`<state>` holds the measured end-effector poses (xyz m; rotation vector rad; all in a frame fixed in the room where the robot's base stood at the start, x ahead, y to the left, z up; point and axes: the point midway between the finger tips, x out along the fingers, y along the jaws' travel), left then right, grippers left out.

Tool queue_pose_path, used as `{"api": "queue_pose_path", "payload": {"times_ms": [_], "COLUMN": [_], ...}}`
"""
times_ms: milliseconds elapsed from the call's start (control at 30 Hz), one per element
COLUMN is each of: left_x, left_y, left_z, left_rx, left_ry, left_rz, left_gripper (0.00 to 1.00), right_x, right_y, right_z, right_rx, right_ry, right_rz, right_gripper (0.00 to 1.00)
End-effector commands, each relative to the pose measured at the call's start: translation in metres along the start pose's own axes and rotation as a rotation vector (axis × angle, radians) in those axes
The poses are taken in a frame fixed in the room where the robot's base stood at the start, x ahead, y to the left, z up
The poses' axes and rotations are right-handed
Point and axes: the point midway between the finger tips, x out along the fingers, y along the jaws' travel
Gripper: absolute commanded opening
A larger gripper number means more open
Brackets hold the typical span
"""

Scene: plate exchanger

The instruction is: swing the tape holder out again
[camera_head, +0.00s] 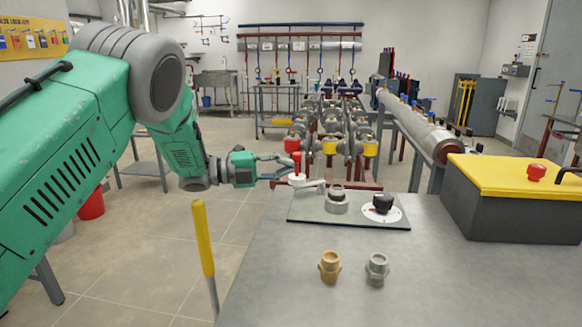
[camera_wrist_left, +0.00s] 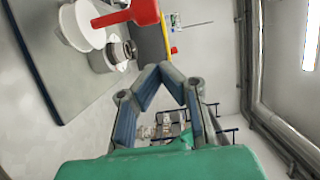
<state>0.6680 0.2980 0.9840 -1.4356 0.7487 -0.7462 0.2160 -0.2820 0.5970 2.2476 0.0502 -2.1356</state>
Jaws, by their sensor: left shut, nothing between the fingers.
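The tape holder (camera_head: 298,181) carries a white roll with a red upright handle (camera_head: 297,160), at the back left corner of a grey plate on the bench. A short grey arm runs from the roll toward a round metal fitting (camera_head: 337,199). In the left wrist view, the white roll (camera_wrist_left: 76,27) and red handle (camera_wrist_left: 144,12) show at the top left, apart from my fingers. My left gripper (camera_head: 287,168) reaches in from the left beside the handle. Its fingers (camera_wrist_left: 173,76) are shut and empty. Whether a finger touches the holder is unclear in the head view. My right gripper is not in view.
The grey plate (camera_head: 302,214) also bears a black knob (camera_head: 383,202) on a white dial. A brass fitting (camera_head: 330,267) and a grey fitting (camera_head: 377,269) stand in front. A black box with a yellow lid (camera_head: 505,172) stands right. A yellow-handled rod (camera_head: 203,240) stands by the bench's left edge.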

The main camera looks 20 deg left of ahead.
Motion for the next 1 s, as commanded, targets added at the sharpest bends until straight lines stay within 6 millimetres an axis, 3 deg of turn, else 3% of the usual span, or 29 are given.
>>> {"api": "queue_pose_path", "payload": {"times_ms": [200,367,1000], "left_x": [-0.043,-0.065,-0.069], "left_y": [-0.001,0.000,0.001], "left_z": [0.014,0.021,0.022], "left_rx": [0.000,0.000,-0.001], "left_ry": [-0.004,-0.001,0.001], "left_rz": [-0.002,-0.002,-0.001], "left_gripper": [0.00,0.00,0.00], "right_x": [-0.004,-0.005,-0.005], "right_y": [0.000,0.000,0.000], "right_z": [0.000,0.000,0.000], "right_rx": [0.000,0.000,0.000], "right_ry": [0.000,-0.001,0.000], "right_rz": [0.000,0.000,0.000], "right_gripper": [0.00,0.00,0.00]}}
